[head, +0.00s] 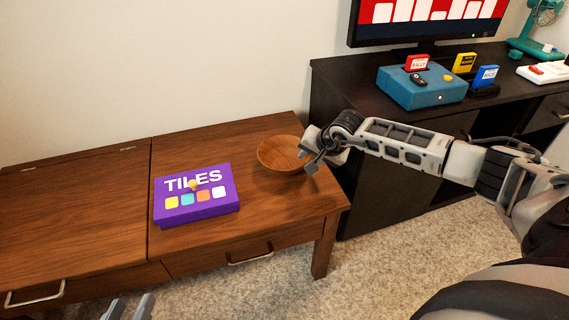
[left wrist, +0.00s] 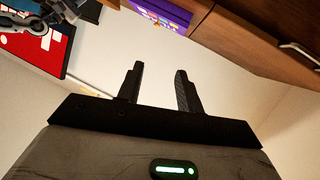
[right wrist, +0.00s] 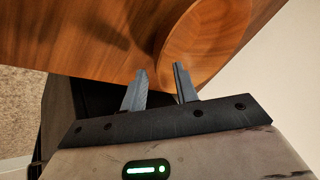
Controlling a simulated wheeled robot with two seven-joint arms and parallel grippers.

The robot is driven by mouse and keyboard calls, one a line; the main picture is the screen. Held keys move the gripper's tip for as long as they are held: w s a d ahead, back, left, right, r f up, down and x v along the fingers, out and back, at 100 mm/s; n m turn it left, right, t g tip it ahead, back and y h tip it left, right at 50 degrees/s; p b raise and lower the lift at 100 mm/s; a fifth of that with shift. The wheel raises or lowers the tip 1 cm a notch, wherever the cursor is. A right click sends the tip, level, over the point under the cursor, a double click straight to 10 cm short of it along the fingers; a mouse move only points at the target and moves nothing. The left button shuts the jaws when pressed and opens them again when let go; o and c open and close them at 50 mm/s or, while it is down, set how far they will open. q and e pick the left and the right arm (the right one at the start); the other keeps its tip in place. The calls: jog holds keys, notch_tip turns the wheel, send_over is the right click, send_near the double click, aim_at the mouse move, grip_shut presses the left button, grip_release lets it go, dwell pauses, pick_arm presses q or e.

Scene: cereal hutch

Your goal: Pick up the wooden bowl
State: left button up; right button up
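The round wooden bowl (head: 279,153) sits on the brown wooden table near its right back edge. My right gripper (head: 308,158) is at the bowl's right side. In the right wrist view the bowl (right wrist: 205,40) lies just beyond the right gripper (right wrist: 160,70). One finger overlaps the inside of the bowl and the other is outside its rim, with a gap between them. Contact with the rim cannot be told. My left gripper (head: 132,307) is low at the bottom edge of the head view. In the left wrist view it (left wrist: 159,68) is open and empty.
A purple TILES box (head: 197,196) with a small knob-like object on top lies left of the bowl. The wooden table (head: 80,215) is clear further left. A dark desk (head: 345,95) with a blue box (head: 420,88) and a monitor stands to the right.

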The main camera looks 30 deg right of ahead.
aim_at(306, 158)
jog(key=x, duration=0.3)
jog(key=shift+b, duration=0.4)
jog(key=shift+w+f, duration=0.1)
grip_shut()
pick_arm(q)
jog(key=shift+w+d+r+n+h, duration=0.2)
jog(key=shift+d+r+n+h, duration=0.1)
jog(key=shift+r, duration=0.2)
